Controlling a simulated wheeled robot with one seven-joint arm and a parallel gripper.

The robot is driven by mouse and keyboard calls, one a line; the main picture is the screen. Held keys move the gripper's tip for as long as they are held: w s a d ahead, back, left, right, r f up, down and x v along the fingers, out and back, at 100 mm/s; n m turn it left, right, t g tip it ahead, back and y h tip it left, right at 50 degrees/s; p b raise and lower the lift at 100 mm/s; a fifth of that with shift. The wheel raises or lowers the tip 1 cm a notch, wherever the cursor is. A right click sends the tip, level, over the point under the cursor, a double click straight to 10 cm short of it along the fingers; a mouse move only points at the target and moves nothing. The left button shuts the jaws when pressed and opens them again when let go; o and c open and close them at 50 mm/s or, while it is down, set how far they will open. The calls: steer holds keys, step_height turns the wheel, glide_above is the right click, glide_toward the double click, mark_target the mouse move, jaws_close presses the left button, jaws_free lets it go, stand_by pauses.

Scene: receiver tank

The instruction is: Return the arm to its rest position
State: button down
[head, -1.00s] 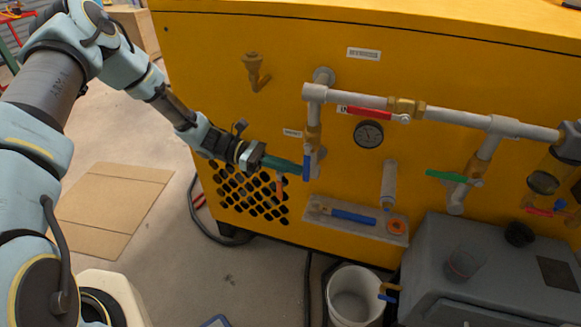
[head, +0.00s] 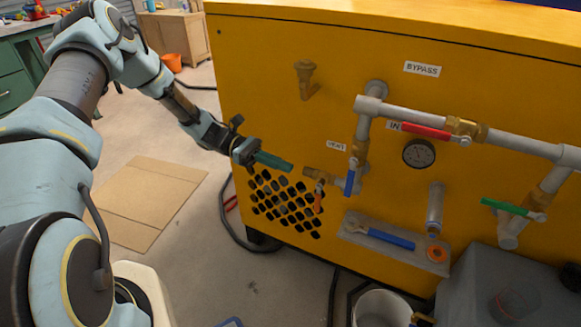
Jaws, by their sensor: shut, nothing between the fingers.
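My gripper (head: 275,162) is in the head view, in front of the yellow cabinet (head: 260,80), above the perforated vent (head: 285,203). Its teal fingers are shut with nothing between them. The fingertips are left of the blue-handled valve (head: 350,181) and the brass valve with the orange handle (head: 318,197), with a visible gap. My arm reaches in from the left, bent at the elbow.
Grey pipes carry a red handle (head: 426,131) and a green handle (head: 508,207). A gauge (head: 419,153) sits on the panel. A shelf (head: 390,252) holds a blue-handled tool. A white bucket (head: 380,310) stands below. Cardboard (head: 150,195) lies on open floor.

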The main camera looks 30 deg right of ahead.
steer(key=a+r+m+t+y+p, duration=0.2)
steer(key=a+r+t, duration=0.3)
steer(key=a+r, duration=0.3)
steer(key=w+a+r+m+t+y+p, duration=0.1)
steer(key=a+r+m+t+y+p, duration=0.2)
steer(key=a+r, duration=0.5)
steer(key=a+r+m+t+y+p, duration=0.2)
steer(key=a+r+t+p, duration=0.3)
steer(key=a, duration=1.4)
step_height(320, 180, up, 3)
steer(key=t+y, duration=0.1)
steer(key=t, duration=0.1)
steer(key=shift+w+a+m+t+y, duration=0.3)
steer(key=shift+w+a+t+y, duration=0.05)
steer(key=shift+w+t+y, duration=0.05)
steer(key=c, duration=1.6)
jaws_free()
